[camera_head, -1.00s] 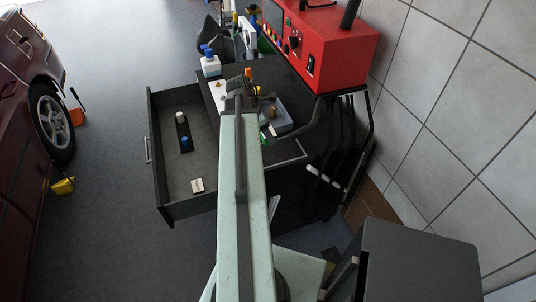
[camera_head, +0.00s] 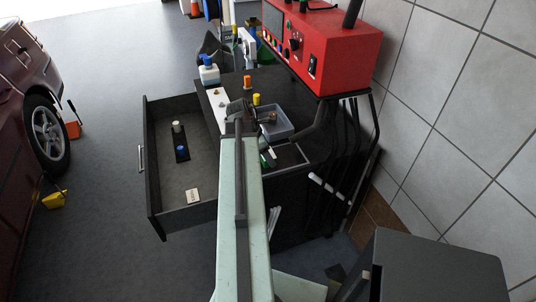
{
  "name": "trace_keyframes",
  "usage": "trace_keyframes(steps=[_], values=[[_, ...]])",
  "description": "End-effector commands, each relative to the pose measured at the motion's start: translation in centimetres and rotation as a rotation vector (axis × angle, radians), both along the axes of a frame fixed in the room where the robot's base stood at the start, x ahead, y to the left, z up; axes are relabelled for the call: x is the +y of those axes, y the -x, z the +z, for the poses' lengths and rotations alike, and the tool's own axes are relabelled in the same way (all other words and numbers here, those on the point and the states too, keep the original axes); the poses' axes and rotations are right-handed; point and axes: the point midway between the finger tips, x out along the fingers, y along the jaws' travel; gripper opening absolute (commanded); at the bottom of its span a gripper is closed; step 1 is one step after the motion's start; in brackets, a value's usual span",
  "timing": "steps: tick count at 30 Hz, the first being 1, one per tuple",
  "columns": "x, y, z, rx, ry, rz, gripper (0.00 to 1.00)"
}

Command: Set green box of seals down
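A small green item (camera_head: 264,160), possibly the green box of seals, shows just right of my arm on the dark bench top. My arm hides part of it, so I cannot tell what it rests on. My gripper (camera_head: 238,108) is at the far end of my pale green arm, over the bench beside a grey tray (camera_head: 286,134). Its fingers are too small and dark to make out, and I cannot see whether anything is between them.
An open drawer (camera_head: 160,205) at the left holds a dark strip with small knobs and a pale label block (camera_head: 193,196).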

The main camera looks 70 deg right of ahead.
Motion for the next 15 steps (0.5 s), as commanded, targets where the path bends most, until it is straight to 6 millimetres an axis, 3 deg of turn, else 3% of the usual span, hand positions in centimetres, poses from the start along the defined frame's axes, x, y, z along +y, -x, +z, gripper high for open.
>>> trace_keyframes(steps=[1,2,4,15], values=[[0.01,-0.01,-0.36,0.0,0.0,0.0,0.23],[0.0,-0.02,-0.25,0.0,0.0,0.0,0.69],[0.0,-0.02,-0.18,0.0,0.0,0.0,0.85],[0.02,-0.04,0.12,0.0,0.0,0.001,0.85]])
